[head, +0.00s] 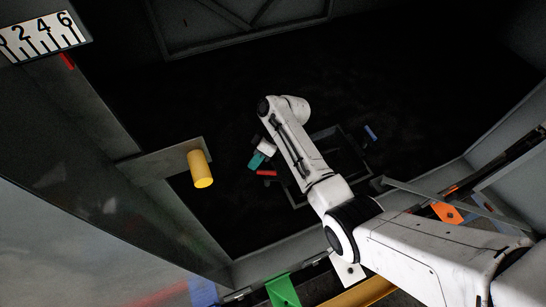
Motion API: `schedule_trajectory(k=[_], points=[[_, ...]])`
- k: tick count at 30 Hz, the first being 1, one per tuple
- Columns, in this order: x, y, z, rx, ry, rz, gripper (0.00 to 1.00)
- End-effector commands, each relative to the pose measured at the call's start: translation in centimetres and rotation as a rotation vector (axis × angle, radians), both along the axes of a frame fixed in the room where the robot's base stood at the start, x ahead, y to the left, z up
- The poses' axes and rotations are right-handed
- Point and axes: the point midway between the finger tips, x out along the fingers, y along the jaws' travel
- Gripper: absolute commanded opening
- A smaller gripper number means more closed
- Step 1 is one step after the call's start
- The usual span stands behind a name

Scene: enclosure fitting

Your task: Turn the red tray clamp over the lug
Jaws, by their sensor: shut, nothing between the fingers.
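The red tray clamp (266,173) shows as a small red bar at the left edge of a dark rectangular tray (291,190) on the dark floor. My gripper (257,161), with a teal end, is just above and left of the red clamp in the picture. It is shut and empty. Whether it touches the clamp cannot be told. The lug is too small and dark to make out. My white arm hides part of the tray.
A small blue piece (371,133) is at the tray's far right. A yellow cylinder (200,169) sticks out from a grey bracket (158,162) on the left. Green (282,290) and orange (446,212) parts lie along the near edge. Dark floor beyond the tray looks clear.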

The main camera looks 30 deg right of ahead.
Motion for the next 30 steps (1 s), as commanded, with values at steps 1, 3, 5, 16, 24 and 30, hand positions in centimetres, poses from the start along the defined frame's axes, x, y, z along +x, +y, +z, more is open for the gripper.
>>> schedule_trajectory(k=[1,3,5,16,24,30], points=[[0.0,0.0,0.0,0.000,0.000,0.000,0.00],[0.0,0.0,0.0,0.000,0.000,0.000,0.00],[0.0,-0.1,0.1,0.001,-0.001,0.000,0.00],[-0.4,-3.3,4.8,-0.001,-0.004,-0.002,0.00],[-0.7,-5.5,8.2,0.000,-0.002,-0.001,0.00],[-0.7,-5.6,9.0,-0.020,0.005,0.019,0.16]])
